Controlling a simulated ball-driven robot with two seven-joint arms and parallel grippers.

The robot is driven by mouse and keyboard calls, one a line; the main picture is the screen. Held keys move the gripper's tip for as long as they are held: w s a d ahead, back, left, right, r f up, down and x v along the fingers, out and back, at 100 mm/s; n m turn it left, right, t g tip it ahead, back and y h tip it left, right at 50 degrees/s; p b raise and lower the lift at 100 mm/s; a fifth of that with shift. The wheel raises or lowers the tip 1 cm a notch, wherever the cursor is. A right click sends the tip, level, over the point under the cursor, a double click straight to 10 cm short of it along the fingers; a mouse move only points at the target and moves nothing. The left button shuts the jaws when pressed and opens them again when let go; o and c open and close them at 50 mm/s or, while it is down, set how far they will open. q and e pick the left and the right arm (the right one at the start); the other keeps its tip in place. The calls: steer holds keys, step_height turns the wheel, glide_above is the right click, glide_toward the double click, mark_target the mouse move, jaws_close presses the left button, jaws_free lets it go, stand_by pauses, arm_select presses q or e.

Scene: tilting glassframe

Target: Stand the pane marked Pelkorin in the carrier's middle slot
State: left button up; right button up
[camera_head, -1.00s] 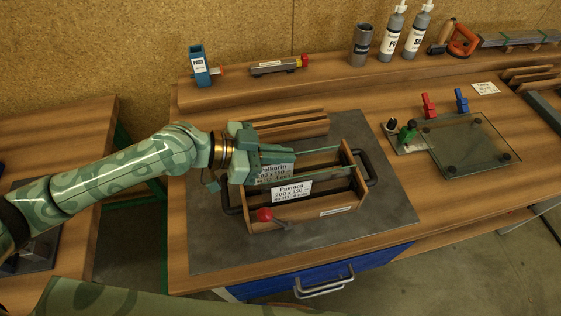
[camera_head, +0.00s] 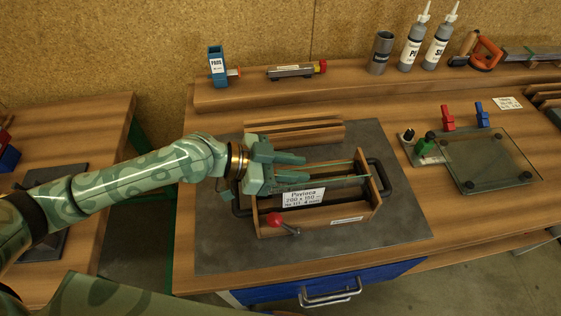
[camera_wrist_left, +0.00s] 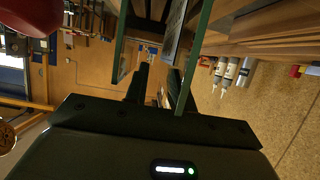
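The wooden carrier (camera_head: 347,221) stands on a dark mat. The pane marked Pavioca (camera_head: 303,197) stands in it, label forward. Behind it another pane's green top edge (camera_head: 330,163) shows; its label, read as Pelkorin a second ago, is now behind my finger. I cannot tell which slot it is in or whether it is fully seated. My left gripper (camera_head: 298,167) is at the panes' left ends, fingers apart. In the left wrist view, a labelled pane (camera_wrist_left: 198,50) runs close by the right finger, with another pane (camera_wrist_left: 121,45) to the left. My right gripper is out of view.
A red knob (camera_head: 275,219) stands at the carrier's front left and a black handle (camera_head: 381,177) at its right. A grooved wooden rack (camera_head: 295,133) lies behind. A glass plate (camera_head: 490,160) with clamps is to the right. Bottles (camera_head: 412,45) stand on the shelf.

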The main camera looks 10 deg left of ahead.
arm_select(q)
steer(key=shift+r, duration=0.15)
steer(key=shift+a+r, duration=0.1)
steer(key=shift+a, duration=0.2)
steer(key=b+v, duration=0.2)
steer(key=v, duration=0.9)
steer(key=shift+a, duration=0.2)
steer(key=shift+s+r, duration=0.1)
